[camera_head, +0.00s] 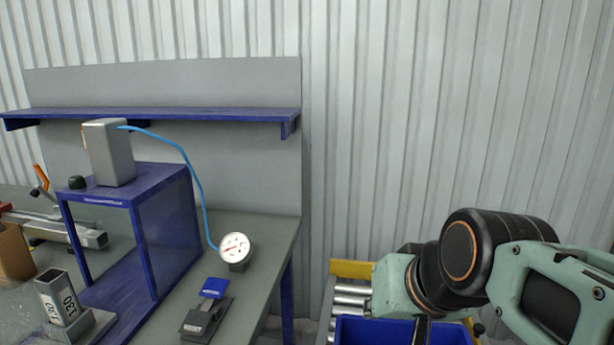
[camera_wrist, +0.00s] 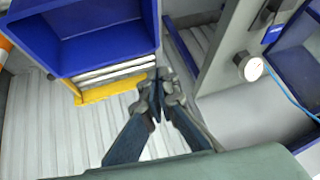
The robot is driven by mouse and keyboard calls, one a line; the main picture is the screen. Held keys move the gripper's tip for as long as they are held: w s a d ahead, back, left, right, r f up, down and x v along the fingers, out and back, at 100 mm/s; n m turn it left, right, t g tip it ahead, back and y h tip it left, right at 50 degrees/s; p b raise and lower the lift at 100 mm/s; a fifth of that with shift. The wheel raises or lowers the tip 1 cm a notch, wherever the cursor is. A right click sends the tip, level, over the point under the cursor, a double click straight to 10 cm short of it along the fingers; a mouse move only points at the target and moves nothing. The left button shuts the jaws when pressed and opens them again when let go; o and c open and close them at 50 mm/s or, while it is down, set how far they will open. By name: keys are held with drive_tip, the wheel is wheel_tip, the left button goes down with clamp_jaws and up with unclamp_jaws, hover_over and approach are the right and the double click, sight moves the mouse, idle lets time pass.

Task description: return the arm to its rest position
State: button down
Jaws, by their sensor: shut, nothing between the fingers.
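My gripper (camera_wrist: 158,92) shows in the wrist view with its fingers together and nothing between them. It hangs in the open beside the blue bin (camera_wrist: 95,40) and the yellow end bar (camera_wrist: 112,91) of the roller conveyor, touching nothing that I can make out. In the head view my arm reaches in from the right, over the blue bin (camera_head: 400,331) and rollers. The fingers are mostly hidden there by my arm and the lower picture edge.
The workbench (camera_head: 262,238) stands left of my arm. A corrugated wall (camera_head: 400,120) closes the back.

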drive_tip(key=s+d+f+g+h, duration=0.2)
drive_tip(key=s+f, duration=0.1)
drive_tip(key=s, duration=0.4)
wheel_tip(320, 180, up, 20)
drive_tip(key=p, duration=2)
drive_tip(key=shift+s+r+n+p, duration=0.15)
drive_tip(key=shift+s+n+p, duration=0.1)
drive_tip(key=shift+n+p, duration=0.1)
drive_tip(key=shift+d, duration=0.1)
